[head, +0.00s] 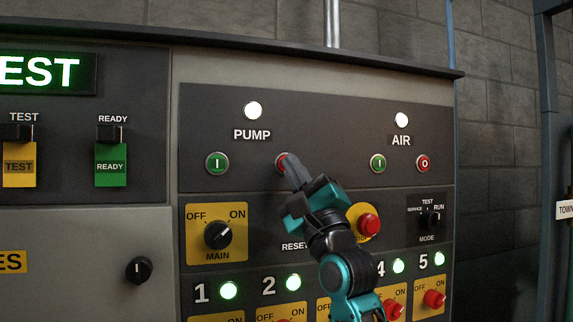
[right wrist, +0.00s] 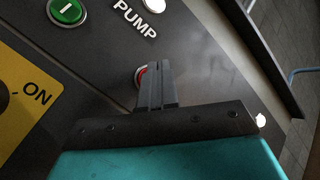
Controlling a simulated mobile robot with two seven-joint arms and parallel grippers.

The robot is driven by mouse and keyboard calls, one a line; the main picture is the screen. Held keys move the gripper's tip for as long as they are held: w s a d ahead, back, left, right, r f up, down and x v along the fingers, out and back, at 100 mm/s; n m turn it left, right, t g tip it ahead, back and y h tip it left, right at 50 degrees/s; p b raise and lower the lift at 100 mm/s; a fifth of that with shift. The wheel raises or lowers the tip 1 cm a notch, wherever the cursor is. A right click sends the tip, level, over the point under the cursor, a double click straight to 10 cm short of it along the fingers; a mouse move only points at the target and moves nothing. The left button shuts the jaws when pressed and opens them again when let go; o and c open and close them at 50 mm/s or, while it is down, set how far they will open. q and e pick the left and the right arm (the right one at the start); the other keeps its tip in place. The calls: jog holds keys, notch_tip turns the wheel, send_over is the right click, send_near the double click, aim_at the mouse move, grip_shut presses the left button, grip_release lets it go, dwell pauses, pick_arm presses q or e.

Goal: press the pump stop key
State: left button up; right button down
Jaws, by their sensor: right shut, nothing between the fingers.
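The pump stop key is a round red button (head: 281,160) in a pale ring, below and right of the PUMP label. My right gripper (head: 289,164) is shut and empty, with its fingertips over this key, hiding most of it. In the right wrist view the red edge of the key (right wrist: 140,75) shows beside the shut fingertips (right wrist: 154,70). I cannot tell whether they touch it. The green pump start key (head: 217,163) is to its left. The white pump lamp (head: 252,111) is lit above. My left gripper is not in view.
The green air key (head: 378,163) and red air key (head: 424,163) are to the right on the same panel. Below are the MAIN knob (head: 218,235), a red stop button (head: 369,225) and the MODE switch (head: 429,218). A ledge (head: 320,57) juts out along the top.

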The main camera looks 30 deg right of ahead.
jog(key=shift+w, duration=0.1)
dwell(0.6)
jog(key=shift+w+d, duration=0.1)
jog(key=shift+w, duration=0.2)
jog(key=shift+w+d+p, duration=0.1)
jog(key=shift+w+p, duration=0.2)
jog(key=shift+w, duration=0.1)
dwell(0.5)
jog(key=shift+s, duration=0.1)
jog(key=shift+s+a, duration=0.2)
jog(key=shift+s, duration=0.5)
jog(key=s+p, duration=0.1)
jog(key=s, duration=0.1)
jog(key=s+a, duration=0.1)
jog(key=s, duration=0.1)
jog(key=shift+s+p, duration=0.35)
jog(key=shift+s, duration=0.05)
